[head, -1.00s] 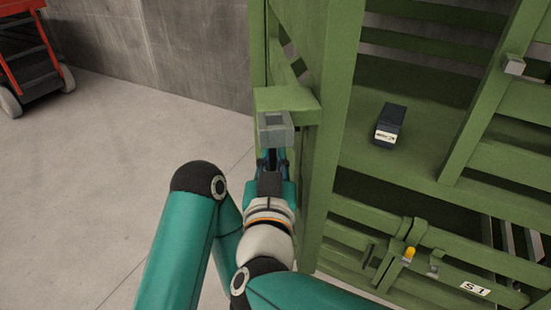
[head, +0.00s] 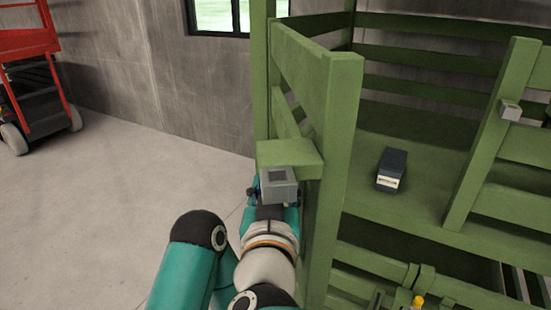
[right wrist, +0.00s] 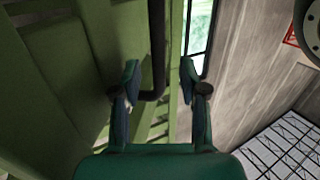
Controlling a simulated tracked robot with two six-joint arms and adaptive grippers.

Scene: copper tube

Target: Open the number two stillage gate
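The green stillage (head: 345,130) fills the right half of the head view; no number shows on it now. An upright green post with rails (head: 485,150) at its front right looks like part of a gate. A grey square block (head: 279,186) sits at the edge of a green plate (head: 290,158) on the left side. My right gripper (head: 268,200) is just below this block, its fingertips largely hidden. In the right wrist view the gripper (right wrist: 160,75) is open, with a dark bent bar (right wrist: 157,60) between or behind its fingers; contact is unclear. My left gripper is out of view.
A dark box with a white label (head: 391,170) lies on the stillage deck. A yellow-tipped pin (head: 418,302) shows on the lower rails. A red lift (head: 35,75) stands far left before the concrete wall (head: 130,60). The floor at left is clear.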

